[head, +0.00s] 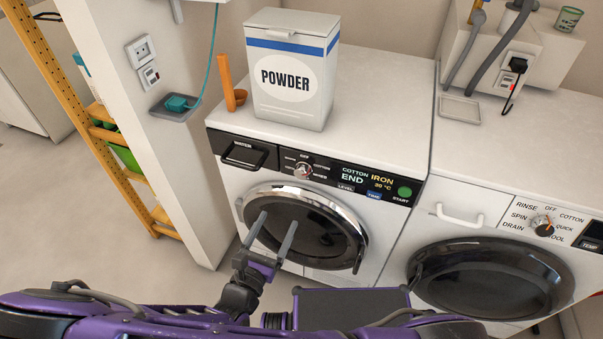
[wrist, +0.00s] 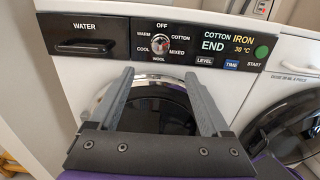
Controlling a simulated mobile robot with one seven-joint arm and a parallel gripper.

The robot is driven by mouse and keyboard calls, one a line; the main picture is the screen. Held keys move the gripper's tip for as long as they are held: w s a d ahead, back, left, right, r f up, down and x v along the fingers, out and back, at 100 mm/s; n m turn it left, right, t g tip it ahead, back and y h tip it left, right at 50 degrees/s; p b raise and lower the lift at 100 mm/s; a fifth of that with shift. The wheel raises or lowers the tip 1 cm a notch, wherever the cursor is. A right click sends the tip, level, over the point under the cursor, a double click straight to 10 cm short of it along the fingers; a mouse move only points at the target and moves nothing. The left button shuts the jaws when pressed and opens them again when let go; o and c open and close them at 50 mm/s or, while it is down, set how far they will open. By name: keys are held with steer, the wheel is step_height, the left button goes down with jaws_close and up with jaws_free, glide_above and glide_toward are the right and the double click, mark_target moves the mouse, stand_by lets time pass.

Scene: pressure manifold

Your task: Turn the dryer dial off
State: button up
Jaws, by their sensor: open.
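The dryer (head: 390,190) is the left white machine, with a black control panel. Its dial (head: 303,171) is a small round silver knob left of the display; it also shows in the wrist view (wrist: 160,42). OFF is printed above the dial, with COTTON and MIXED to its right, WOOL below, WARM and COOL to its left. A red mark shows on the knob's right side, towards MIXED. My gripper (head: 280,217) is open and empty, in front of the round door and below the dial. In the wrist view its fingertips (wrist: 159,71) are apart, just below the dial.
A POWDER box (head: 292,80) and an orange scoop (head: 232,88) stand on the dryer. The WATER drawer (wrist: 83,47) is left of the dial. A second machine (head: 480,210) with its own dial (head: 542,226) stands at right. A wall post (head: 190,170) borders the dryer's left.

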mark_target(300, 176)
steer(key=b+x, duration=0.1)
steer(key=x, duration=1.5)
jaws_close()
